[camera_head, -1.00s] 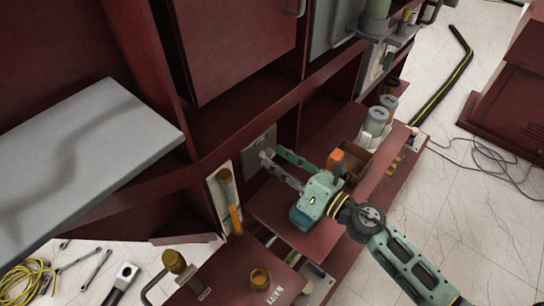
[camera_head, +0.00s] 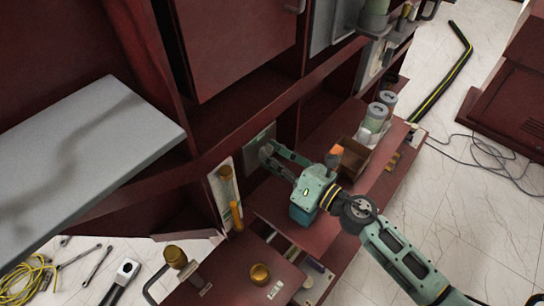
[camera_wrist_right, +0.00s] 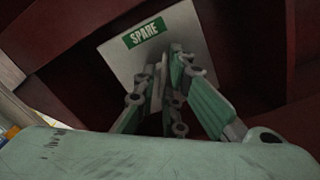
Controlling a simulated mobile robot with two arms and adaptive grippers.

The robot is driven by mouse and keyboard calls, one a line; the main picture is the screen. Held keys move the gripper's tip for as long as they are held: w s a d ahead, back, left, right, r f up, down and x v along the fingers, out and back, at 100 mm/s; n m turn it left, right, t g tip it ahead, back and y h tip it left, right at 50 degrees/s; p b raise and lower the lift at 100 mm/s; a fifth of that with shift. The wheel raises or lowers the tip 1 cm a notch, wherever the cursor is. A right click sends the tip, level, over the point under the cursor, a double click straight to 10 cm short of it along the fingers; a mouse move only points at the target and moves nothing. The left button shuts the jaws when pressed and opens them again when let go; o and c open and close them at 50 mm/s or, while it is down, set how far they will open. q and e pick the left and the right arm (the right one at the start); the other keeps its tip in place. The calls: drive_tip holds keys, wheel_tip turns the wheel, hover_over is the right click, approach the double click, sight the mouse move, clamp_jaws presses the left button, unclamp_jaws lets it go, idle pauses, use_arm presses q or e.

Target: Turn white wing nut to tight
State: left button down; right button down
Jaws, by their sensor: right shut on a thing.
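A pale grey plate (camera_head: 262,136) with a green SPARE label stands upright in the dark red cabinet; it fills the upper middle of the right wrist view (camera_wrist_right: 120,62). My right gripper (camera_head: 267,151) reaches this plate from the right, its fingertips close together just in front of it. In the right wrist view the fingers (camera_wrist_right: 165,76) close on a narrow pale piece below the label, which I take to be the white wing nut (camera_wrist_right: 163,68). The fingers hide most of it, so its angle cannot be told. My left gripper is not in view.
A brown open box (camera_head: 350,157) and grey cylinders (camera_head: 376,116) stand on the shelf right of my right arm. An orange-handled part (camera_head: 236,216) is close left of the gripper. A grey panel (camera_head: 90,160) juts out at left. Tools lie on the floor at lower left.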

drive_tip(key=m, duration=0.2)
drive_tip(key=shift+d+f+m+p, duration=0.2)
drive_tip(key=shift+m+p, duration=0.1)
drive_tip(key=shift+p, duration=0.1)
drive_tip(key=c, duration=2)
unclamp_jaws()
drive_tip(key=shift+w, duration=0.1)
drive_tip(key=v, duration=1.2)
drive_tip(key=shift+r, duration=0.1)
